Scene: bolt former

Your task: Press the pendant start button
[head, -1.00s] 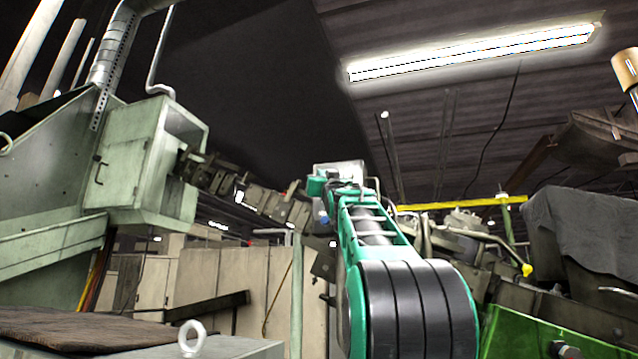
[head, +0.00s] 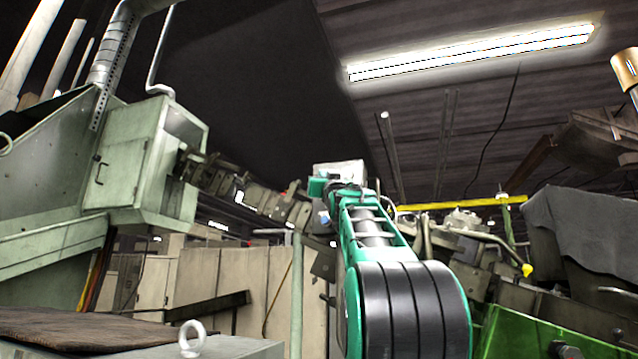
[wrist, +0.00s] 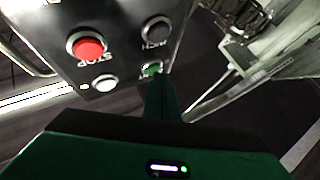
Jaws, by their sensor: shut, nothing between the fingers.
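The pendant (wrist: 122,62) is a dark panel in the upper left of the wrist view, seen upside down. It carries a red STOP button (wrist: 86,46), a black button (wrist: 156,30) with lettering that seems to read INCH, a white button (wrist: 105,83) and a green button (wrist: 152,69). My gripper (wrist: 158,82) is shut and empty, with its fingertips right at the green button and partly covering it and its label. I cannot tell whether they touch it. In the head view my arm hides much of the far end.
A pale green machine with a cabinet (head: 135,165) stands at the left of the head view. A grey block with a lifting eye (head: 191,338) is at the lower left. A green machine part (head: 520,335) and a yellow rail (head: 460,204) are at the right.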

